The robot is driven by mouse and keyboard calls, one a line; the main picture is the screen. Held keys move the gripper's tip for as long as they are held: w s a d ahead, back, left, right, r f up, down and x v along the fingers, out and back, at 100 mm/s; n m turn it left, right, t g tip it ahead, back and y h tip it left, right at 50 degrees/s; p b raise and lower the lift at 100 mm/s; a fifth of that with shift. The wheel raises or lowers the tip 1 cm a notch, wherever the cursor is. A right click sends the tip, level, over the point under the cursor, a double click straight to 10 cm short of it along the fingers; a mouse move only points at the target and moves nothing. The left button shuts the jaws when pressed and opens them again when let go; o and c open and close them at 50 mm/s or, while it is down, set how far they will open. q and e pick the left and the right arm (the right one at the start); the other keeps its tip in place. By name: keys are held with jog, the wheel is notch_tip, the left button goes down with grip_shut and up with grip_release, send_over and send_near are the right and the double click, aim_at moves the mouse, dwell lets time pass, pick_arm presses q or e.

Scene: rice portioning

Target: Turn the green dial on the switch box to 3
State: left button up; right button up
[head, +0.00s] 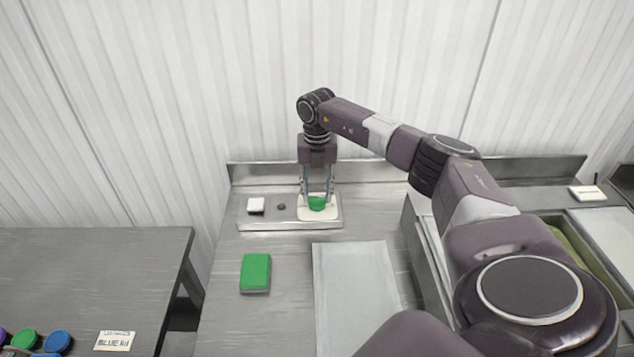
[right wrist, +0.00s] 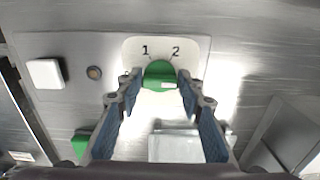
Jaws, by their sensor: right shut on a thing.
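The green dial (head: 316,203) sits on a cream plate on the grey switch box (head: 275,224) against the back of the counter. In the right wrist view the dial (right wrist: 160,75) is at centre, below the printed numbers 1 and 2. A small white mark shows on the dial's lower right; other numbers are not visible. My right gripper (head: 317,199) points down with its fingers on either side of the dial, shut on it. It also shows in the right wrist view (right wrist: 160,78). My left gripper is not in view.
A white rocker (head: 256,205) and a small dark button (head: 281,206) are left of the dial. A green block (head: 255,272) and a pale tray (head: 355,285) lie in front. Containers stand at right. A table (head: 90,265) at left holds coloured lids and a "BLUE lid" card (head: 114,341).

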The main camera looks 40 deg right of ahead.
aim_at(317, 196)
jog(key=shift+w+d+r, duration=0.1)
jog(key=o, duration=1.2)
jog(key=shift+c, duration=0.2)
notch_tip(317, 196, up, 12)
dwell(0.3)
